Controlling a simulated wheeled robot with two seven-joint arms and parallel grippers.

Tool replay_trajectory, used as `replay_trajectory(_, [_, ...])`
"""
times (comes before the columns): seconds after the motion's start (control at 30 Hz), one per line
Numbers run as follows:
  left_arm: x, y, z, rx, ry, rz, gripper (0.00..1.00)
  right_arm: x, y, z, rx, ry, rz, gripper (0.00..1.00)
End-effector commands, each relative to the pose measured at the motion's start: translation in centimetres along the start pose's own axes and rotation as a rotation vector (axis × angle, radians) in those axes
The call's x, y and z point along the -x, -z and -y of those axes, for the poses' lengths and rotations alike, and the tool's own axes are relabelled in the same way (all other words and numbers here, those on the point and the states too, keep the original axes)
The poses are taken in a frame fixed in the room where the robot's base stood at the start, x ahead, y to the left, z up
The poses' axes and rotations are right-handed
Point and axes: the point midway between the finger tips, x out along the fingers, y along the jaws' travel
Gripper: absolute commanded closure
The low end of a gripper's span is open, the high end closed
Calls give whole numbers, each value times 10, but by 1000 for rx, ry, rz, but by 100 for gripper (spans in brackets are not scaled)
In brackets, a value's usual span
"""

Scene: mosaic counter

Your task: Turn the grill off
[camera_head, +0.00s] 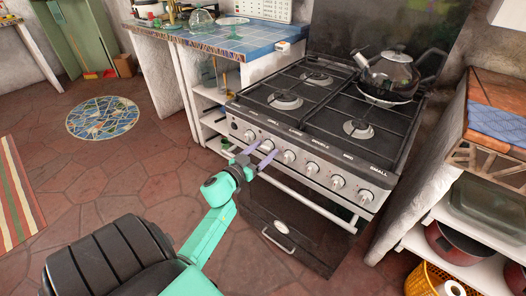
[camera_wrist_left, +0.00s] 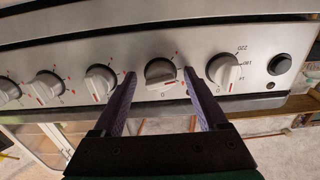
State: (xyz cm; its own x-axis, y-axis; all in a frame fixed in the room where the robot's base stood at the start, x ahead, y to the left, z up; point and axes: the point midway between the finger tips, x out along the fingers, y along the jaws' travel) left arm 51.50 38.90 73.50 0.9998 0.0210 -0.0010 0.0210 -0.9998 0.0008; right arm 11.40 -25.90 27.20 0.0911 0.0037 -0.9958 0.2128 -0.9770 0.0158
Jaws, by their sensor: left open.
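The stove (camera_head: 300,110) has a steel front panel with a row of round knobs. A "GRILL" label shows on the panel's upper edge, above the second knob from the left, the grill knob (camera_head: 267,145). In the left wrist view the grill knob (camera_wrist_left: 160,73) sits between my fingertips, with a "0" mark printed close below it. My left gripper (camera_head: 256,157) is open, with one purple finger on each side of that knob; it also shows in the left wrist view (camera_wrist_left: 159,84). I cannot tell whether the fingers touch the knob. My right gripper is not in view.
A numbered knob (camera_wrist_left: 222,69) and a plain knob (camera_wrist_left: 99,83) flank the grill knob closely. The oven handle bar (camera_head: 310,203) runs below the panel. A kettle (camera_head: 390,76) stands on the back right burner. A blue-tiled counter (camera_head: 235,40) adjoins the stove.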

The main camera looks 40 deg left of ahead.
Motion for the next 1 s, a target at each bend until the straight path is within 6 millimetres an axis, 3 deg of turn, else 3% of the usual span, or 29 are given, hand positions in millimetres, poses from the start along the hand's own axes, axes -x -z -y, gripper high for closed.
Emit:
replay_trajectory(0.13, [0, 0, 0, 0, 0, 0, 24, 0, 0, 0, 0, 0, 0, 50])
replay_trajectory(0.33, [0, 0, 0, 0, 0, 0, 100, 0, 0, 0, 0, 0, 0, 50])
replay_trajectory(0.67, [1, 0, 0, -28, 0, 0, 100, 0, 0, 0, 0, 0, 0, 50])
replay_trajectory(1.0, [1, 0, 1, -217, 0, 0, 100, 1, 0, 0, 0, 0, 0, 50])
